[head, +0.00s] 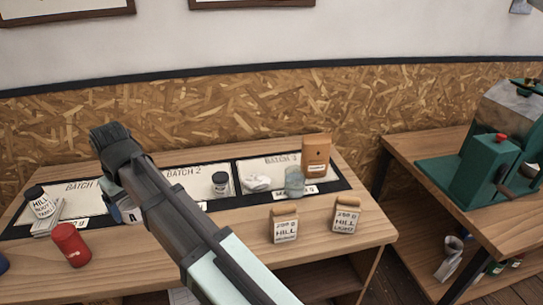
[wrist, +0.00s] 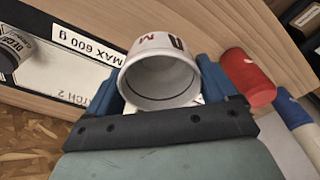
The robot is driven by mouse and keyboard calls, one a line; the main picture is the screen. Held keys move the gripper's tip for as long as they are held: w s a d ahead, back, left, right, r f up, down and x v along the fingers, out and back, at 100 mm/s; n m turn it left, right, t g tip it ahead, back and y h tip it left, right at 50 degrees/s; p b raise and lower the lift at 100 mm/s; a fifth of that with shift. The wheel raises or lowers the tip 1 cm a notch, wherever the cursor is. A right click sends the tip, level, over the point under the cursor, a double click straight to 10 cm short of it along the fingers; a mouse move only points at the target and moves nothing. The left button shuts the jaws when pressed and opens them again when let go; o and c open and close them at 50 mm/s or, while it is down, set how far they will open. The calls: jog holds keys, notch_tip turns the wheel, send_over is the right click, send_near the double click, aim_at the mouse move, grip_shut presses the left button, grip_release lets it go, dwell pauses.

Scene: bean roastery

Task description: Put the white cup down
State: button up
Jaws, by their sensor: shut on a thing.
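The white cup (wrist: 160,72) sits between the blue fingers of my gripper (wrist: 164,88) in the wrist view, with its open mouth facing the camera and dark and red letters on its side. The fingers press on its two sides. In the head view a part of the cup (head: 131,216) with a letter shows beside my arm, low over the bench near the front of the "BATCH 2" card (head: 186,173). My arm hides the rest. I cannot tell whether its base touches the bench.
A red cylinder (head: 70,245) stands left of the cup, near the front. A dark-lidded jar (head: 220,184), a glass (head: 294,182), a brown bag (head: 316,155) and two labelled pouches (head: 285,226) stand to the right. Bare wood (head: 135,258) lies in front.

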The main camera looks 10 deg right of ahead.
jog(key=w+d+m, duration=0.3)
jog(key=w+d, duration=1.8)
jog(key=w, duration=0.2)
jog(key=w+d+m, duration=0.1)
jog(key=w+d, duration=0.3)
jog(key=d, duration=0.6)
jog(key=w+d, duration=0.4)
jog(key=d, duration=0.6)
jog(key=w+d+m, duration=0.1)
jog(key=w+d, duration=0.3)
jog(key=d, duration=0.7)
jog(key=shift+h, duration=0.3)
jog(key=f, duration=1)
jog(key=shift+w+a, duration=0.1)
jog(key=shift+a, duration=0.15)
jog(key=o, duration=1)
jog(key=shift+f, duration=0.1)
